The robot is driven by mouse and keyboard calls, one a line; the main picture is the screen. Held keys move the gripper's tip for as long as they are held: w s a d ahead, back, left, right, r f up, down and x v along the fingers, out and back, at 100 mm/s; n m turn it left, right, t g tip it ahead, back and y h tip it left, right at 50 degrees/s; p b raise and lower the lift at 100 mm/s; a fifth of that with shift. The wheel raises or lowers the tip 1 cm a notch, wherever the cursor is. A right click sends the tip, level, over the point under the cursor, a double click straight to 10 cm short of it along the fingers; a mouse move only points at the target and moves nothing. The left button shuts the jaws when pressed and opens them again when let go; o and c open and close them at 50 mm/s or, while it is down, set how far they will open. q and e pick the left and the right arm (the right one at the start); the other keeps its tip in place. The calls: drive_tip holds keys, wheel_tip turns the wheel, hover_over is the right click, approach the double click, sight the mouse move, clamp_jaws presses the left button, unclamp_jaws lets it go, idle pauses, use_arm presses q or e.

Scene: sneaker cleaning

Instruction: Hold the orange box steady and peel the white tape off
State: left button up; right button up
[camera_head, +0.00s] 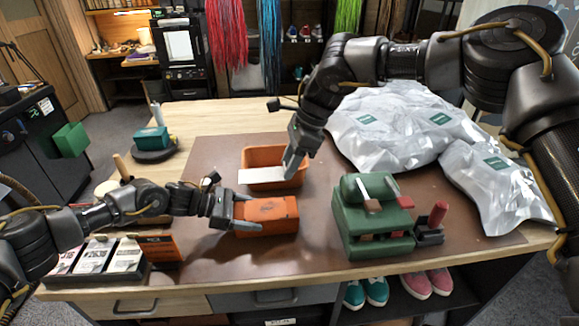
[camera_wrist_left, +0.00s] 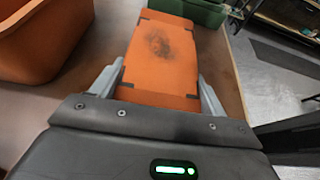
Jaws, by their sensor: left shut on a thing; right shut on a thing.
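The orange box (camera_head: 268,217) lies on the brown mat in the middle of the table. Its top has a dark smudge, and no white tape shows on it. My left gripper (camera_head: 238,212) is shut on the box's left end; in the left wrist view the box (camera_wrist_left: 160,55) sits between its two fingers. My right gripper (camera_head: 291,166) is shut on the white tape (camera_head: 262,175), a flat pale strip. The tape is clear of the box and overlaps the orange bin in the head view; its height above the bin is hard to tell.
The orange bin (camera_head: 297,180) stands behind the box; it shows too in the left wrist view (camera_wrist_left: 40,45). A green tool holder (camera_head: 372,240) stands to the right, silver bags (camera_head: 400,130) behind it. A card rack (camera_head: 110,262) is front left. Brown mat (camera_head: 215,160) is bare behind-left.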

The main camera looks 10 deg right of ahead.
use_arm(q)
drive_tip(key=o, duration=1.2)
drive_tip(key=shift+c, duration=0.2)
drive_tip(key=v, duration=1.2)
